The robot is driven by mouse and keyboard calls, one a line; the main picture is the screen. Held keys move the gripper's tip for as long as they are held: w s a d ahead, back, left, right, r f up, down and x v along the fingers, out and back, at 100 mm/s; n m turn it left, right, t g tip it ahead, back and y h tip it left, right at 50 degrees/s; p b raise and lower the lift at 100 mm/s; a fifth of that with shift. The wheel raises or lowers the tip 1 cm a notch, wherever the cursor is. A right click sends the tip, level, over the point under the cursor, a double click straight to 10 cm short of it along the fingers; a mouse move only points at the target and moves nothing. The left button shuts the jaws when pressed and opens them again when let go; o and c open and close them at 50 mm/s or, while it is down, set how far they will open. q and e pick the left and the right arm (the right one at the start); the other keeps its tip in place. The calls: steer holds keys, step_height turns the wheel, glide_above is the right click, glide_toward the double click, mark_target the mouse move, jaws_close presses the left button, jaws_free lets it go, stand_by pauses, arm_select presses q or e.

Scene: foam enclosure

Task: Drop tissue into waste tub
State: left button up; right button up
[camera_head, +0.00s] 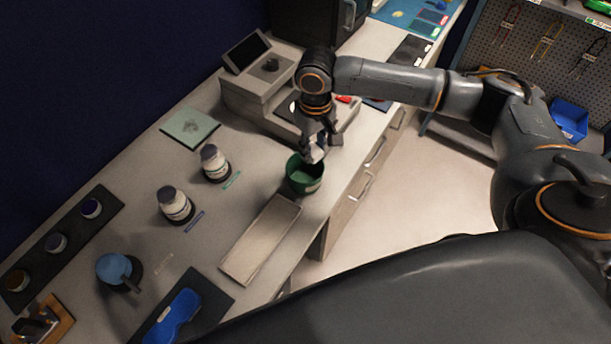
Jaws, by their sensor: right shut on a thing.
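The waste tub, a round green tub (303,179), stands near the front edge of the counter with its opening up. My right gripper (318,150) points down just above the tub's rim at its far right side. It is shut on a small white tissue (313,154), which hangs over the tub's opening. Part of the tissue is hidden by the fingers. I cannot tell whether the tissue touches the rim. My left gripper is not in view.
An empty beige tray (261,240) lies beside the tub. Two white bottles (214,164) (175,205) stand to the left on the counter. A grey device with a screen (254,88) stands behind the gripper. Blue goggles (174,317) lie on a dark mat at the front.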

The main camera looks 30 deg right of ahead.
steer(key=o, duration=1.1)
steer(key=shift+s+r, duration=0.1)
steer(key=shift+r, duration=0.15)
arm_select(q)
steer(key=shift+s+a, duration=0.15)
arm_select(e)
step_height(320, 180, up, 12)
steer(key=shift+f, duration=0.15)
steer(key=shift+f, duration=0.1)
